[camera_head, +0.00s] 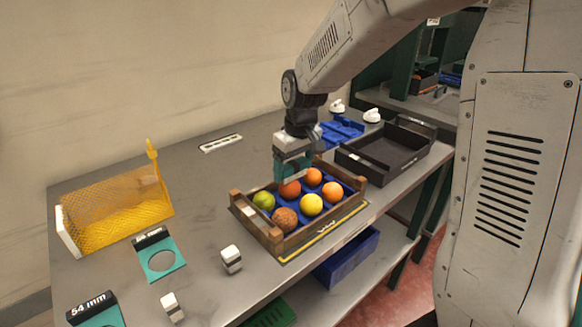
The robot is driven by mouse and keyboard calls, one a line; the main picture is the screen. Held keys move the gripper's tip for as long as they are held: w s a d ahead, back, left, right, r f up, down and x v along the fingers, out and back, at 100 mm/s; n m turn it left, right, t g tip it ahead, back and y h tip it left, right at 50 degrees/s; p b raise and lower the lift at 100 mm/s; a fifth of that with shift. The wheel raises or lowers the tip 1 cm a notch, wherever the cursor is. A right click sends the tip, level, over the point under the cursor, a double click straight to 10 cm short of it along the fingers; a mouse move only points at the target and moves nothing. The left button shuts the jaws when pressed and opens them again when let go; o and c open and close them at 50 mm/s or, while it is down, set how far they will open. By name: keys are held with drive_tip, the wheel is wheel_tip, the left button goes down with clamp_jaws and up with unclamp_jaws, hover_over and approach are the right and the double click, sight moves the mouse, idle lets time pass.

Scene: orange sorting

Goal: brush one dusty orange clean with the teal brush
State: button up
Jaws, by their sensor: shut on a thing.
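My gripper (293,155) is over the back left part of a wooden crate (272,240) on the grey table. It is shut on the teal brush (291,172), whose lower end is just above or against an orange (289,190) in the back row; I cannot tell if they touch. The bristles are hidden. A brownish, dull, speckled orange (285,219) lies at the front left of the crate. Two brighter oranges lie at the back (313,177) and right (332,191). A green fruit (264,200) and a yellow fruit (311,204) lie among them.
A black tray (413,150) and blue holders (341,132) stand behind the crate. A yellow mesh basket (115,215), a teal ring gauge (161,262) and small white blocks (231,257) are at left. A blue bin (346,258) sits below the table edge.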

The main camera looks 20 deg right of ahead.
idle(1.2)
drive_tip(key=shift+s+a, duration=0.2)
drive_tip(key=shift+a, duration=0.45)
drive_tip(key=shift+s+a, duration=0.2)
drive_tip(key=shift+a, duration=0.45)
drive_tip(key=shift+w+d, duration=0.2)
drive_tip(key=shift+d, duration=0.5)
idle(0.5)
drive_tip(key=shift+r, duration=3.45)
